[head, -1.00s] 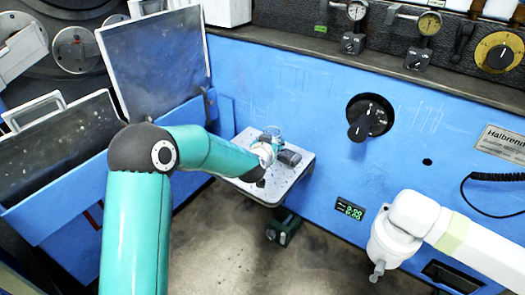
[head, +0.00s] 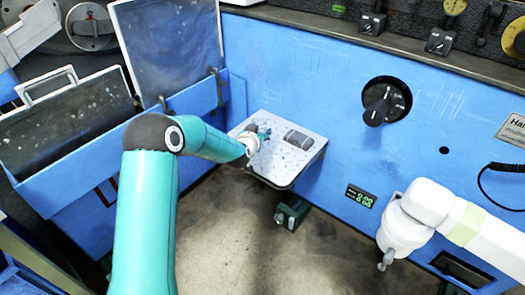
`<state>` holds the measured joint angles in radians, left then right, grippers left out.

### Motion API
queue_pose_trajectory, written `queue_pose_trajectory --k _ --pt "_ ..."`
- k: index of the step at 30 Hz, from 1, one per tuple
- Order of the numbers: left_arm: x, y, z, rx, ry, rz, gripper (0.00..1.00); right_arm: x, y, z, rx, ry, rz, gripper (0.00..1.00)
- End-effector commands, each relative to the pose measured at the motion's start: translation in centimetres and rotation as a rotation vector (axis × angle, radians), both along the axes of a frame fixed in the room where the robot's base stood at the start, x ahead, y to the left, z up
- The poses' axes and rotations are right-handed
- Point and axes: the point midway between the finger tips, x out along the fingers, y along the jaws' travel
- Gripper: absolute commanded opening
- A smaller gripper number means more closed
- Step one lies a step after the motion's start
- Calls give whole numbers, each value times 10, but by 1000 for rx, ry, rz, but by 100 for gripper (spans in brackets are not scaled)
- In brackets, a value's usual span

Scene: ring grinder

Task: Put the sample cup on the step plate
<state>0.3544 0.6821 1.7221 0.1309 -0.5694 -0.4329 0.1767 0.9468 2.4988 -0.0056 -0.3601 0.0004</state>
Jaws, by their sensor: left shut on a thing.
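The step plate (head: 300,160) is a pale speckled shelf on the blue machine wall, in the middle of the head view. My left gripper (head: 263,133), at the end of my teal arm, is over the left back part of the plate. It is shut on the sample cup, which is too small and too covered by the fingers to make out clearly. I cannot tell whether the cup touches the plate.
A dark grey block (head: 298,139) lies on the plate, just right of my left gripper. A black knob (head: 386,101) is on the wall to the right. A white arm-like part (head: 440,210) juts in at the right. The plate's front part is clear.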

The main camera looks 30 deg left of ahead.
Motion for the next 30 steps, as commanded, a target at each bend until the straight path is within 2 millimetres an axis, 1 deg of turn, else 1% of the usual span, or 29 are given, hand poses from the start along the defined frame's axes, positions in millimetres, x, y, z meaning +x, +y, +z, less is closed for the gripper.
queue_pose_trajectory --k 1,2,8,15,18,26,27,29,30 --pt "0 0 -9 0 0 0 11 0 0 -4 0 0 0 72" --pt "0 0 -12 0 0 0 11 0 0 -4 0 0 0 72" --pt "1 0 -22 1 -2 0 11 0 0 -7 0 0 0 72" --pt "0 -1 -56 0 0 0 11 0 0 -17 0 0 0 72" --pt "1 0 -60 1 -3 -1 11 0 0 -17 0 0 0 72" --pt "1 -1 -60 1 -2 -1 11 0 0 -18 0 0 0 72" --pt "1 -1 -61 0 -1 -2 54 0 0 -19 0 0 0 72" --pt "1 -1 -60 0 -1 -2 64 0 0 -18 0 0 0 72" --pt "1 -1 -60 0 -1 -2 71 0 0 -18 0 0 0 72"
